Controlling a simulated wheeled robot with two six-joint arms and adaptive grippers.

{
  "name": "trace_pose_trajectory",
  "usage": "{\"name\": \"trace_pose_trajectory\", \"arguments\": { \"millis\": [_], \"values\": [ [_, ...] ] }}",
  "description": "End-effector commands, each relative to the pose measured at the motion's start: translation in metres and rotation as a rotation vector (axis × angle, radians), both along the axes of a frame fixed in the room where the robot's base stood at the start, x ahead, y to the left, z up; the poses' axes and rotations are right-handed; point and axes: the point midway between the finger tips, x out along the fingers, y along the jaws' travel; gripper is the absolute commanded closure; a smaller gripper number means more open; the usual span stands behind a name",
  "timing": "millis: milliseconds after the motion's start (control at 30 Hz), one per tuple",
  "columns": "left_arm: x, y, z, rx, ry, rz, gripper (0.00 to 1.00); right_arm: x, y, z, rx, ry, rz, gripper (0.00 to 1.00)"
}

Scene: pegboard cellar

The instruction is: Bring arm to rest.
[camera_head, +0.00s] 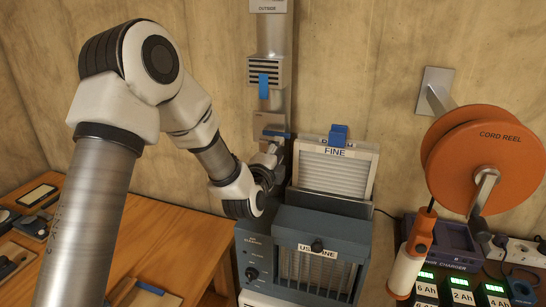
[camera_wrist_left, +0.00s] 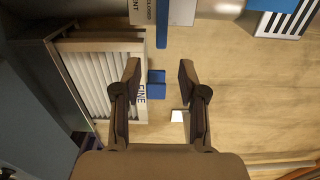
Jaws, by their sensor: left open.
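My left arm (camera_head: 195,110) reaches in from the left in the head view, bent at a raised elbow. Its gripper (camera_head: 275,152) is beside the lower part of the metal duct, just left of the white filter marked FINE (camera_head: 335,172). In the left wrist view the gripper (camera_wrist_left: 158,75) is open, with two dark fingers apart and nothing between them. The filter (camera_wrist_left: 95,85) shows there to the left of the fingers, with a blue tab (camera_wrist_left: 156,85) behind the gap. Whether a finger touches anything is unclear. My right gripper is in neither view.
A blue-grey machine (camera_head: 318,222) stands below the gripper. The metal duct (camera_head: 272,40) with a blue handle (camera_head: 264,86) runs up the wall. An orange cord reel (camera_head: 470,150) and battery chargers (camera_head: 455,245) are at right. A wooden bench (camera_head: 150,235) is at left.

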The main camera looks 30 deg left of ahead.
Motion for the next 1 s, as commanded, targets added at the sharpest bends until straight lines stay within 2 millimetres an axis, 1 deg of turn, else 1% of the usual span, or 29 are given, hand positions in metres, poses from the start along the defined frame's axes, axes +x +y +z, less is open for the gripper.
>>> {"name": "trace_pose_trajectory", "arguments": {
  "millis": [33, 100, 200, 300, 700, 767, 833, 867, 967, 1000],
  "values": [
    [-0.011, -0.003, 0.000, -0.001, 0.002, -0.001, 0.58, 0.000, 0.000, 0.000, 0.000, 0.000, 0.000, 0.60],
    [-0.024, -0.006, 0.000, -0.001, 0.002, 0.000, 0.58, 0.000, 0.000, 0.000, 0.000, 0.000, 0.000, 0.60],
    [-0.034, -0.008, 0.000, -0.001, 0.001, 0.000, 0.58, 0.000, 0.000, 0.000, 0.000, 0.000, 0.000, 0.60],
    [-0.038, -0.009, 0.000, 0.000, 0.000, 0.001, 0.58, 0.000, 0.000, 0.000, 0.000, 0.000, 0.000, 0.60],
    [-0.037, -0.008, 0.000, 0.000, 0.000, 0.000, 0.58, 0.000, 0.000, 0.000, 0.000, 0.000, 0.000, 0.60],
    [-0.037, -0.009, -0.003, -0.005, 0.005, -0.001, 0.58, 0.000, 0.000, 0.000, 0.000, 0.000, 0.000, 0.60],
    [-0.038, -0.013, -0.017, -0.039, 0.031, -0.009, 0.58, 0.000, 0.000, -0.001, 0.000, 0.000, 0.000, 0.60],
    [-0.039, -0.015, -0.028, -0.067, 0.051, -0.015, 0.58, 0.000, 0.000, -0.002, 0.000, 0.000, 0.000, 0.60],
    [-0.050, -0.029, -0.088, -0.228, 0.166, -0.031, 0.58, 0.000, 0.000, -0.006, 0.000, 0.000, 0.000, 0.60],
    [-0.058, -0.037, -0.119, -0.317, 0.231, -0.029, 0.58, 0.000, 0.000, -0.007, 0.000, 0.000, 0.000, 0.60]
  ]
}}
